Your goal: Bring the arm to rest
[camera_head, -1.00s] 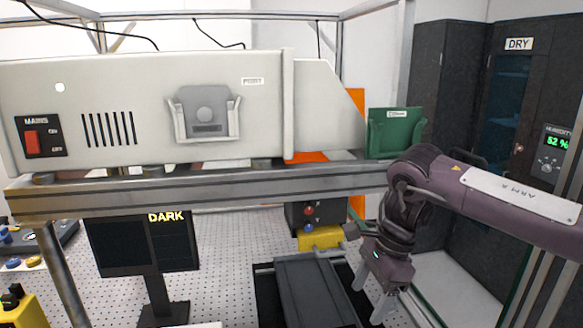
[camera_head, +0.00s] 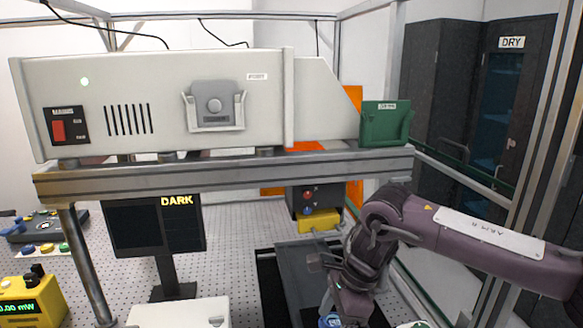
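My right arm (camera_head: 480,238), purple with a white label plate, comes in from the right below the shelf level. It bends down at the elbow, and my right gripper (camera_head: 343,306) hangs at the bottom edge over the dark slide plate. Its fingers are mostly cut off by the frame edge, so I cannot tell whether it is open. A small blue item (camera_head: 330,321) shows right beside the gripper; I cannot tell whether they touch. My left arm and gripper are not in view.
A large grey instrument housing (camera_head: 165,85) and a green holder (camera_head: 386,125) sit on a metal beam (camera_head: 230,175). Below are a monitor reading DARK (camera_head: 155,227), a yellow meter (camera_head: 30,300), a white box (camera_head: 180,313) and a dark plate (camera_head: 300,270). Dark cabinets (camera_head: 455,90) stand at right.

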